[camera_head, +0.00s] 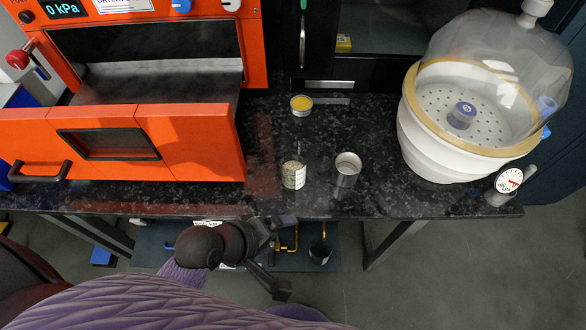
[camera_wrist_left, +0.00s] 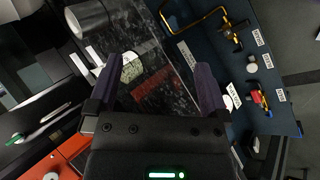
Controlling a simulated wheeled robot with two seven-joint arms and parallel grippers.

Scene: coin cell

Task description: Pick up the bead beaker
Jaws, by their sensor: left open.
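The bead beaker (camera_head: 293,176), a small clear beaker with pale beads and a label, stands upright near the front edge of the dark speckled counter. In the left wrist view the beaker (camera_wrist_left: 134,68) shows beyond the fingertips, nearer the left finger. My left gripper (camera_head: 284,256) is in front of the counter edge, apart from the beaker. Its fingers (camera_wrist_left: 158,64) are spread with nothing between them. My right gripper is not in view.
A metal cup (camera_head: 347,170) stands just right of the beaker. A dish with yellow contents (camera_head: 301,105) is behind. A white desiccator (camera_head: 435,150) with a clear dome is at right. A lower shelf (camera_head: 150,250) holds tools.

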